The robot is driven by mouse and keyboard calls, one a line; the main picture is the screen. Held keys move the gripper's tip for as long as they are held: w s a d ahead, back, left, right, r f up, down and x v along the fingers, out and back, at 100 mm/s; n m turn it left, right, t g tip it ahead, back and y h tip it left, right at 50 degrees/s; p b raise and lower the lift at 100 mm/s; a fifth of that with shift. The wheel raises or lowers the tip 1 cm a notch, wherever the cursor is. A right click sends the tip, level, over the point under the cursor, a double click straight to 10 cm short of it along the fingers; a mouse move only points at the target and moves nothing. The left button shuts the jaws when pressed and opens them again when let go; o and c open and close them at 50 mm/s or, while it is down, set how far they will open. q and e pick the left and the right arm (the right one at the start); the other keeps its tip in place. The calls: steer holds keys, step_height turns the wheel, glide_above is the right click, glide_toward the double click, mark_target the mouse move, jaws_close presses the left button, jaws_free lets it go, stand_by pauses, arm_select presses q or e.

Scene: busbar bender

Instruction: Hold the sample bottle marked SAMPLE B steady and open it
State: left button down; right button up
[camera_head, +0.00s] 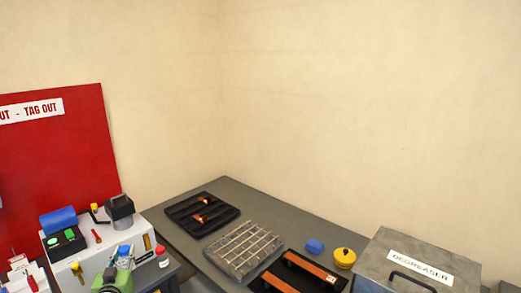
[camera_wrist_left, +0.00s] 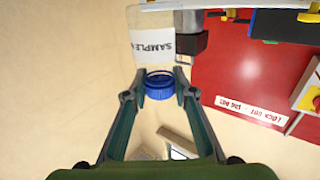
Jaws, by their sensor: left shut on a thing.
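My right gripper is not in view.
A white machine (camera_head: 90,262) stands behind the bottles. A red lock out board (camera_head: 60,140) is on the wall. A wire rack (camera_head: 243,250), a black tray (camera_head: 202,212), a yellow pot (camera_head: 344,257) and a grey degreaser box (camera_head: 425,262) occupy the bench to the right.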

arm_select(q)
steer(key=shift+d+f+h, duration=0.3)
steer(key=shift+d+f, duration=0.1)
steer(key=shift+f, duration=0.15)
steer(key=s+d+f+m+h, duration=0.2)
steer(key=s+d, duration=0.8)
steer(key=d, duration=0.1)
steer(key=s+d+f+m+h, duration=0.1)
steer(key=s+d+f+h, duration=0.2)
steer(key=s+d, duration=0.75)
steer(key=s+d+r+y, duration=0.1)
steer(key=s+d+r, duration=0.1)
steer(key=s+r, duration=0.7)
steer(key=s+d+r+y, duration=0.1)
steer(key=s+d+r, duration=0.1)
steer(key=s+r, duration=0.75)
step_height(320, 180, down, 12)
steer(key=s+b, duration=0.1)
steer(key=b, duration=0.9)
steer(key=shift+s+d+n+b, duration=0.15)
steer(key=shift+s+n+b, duration=0.15)
steer(key=shift+b, duration=0.1)
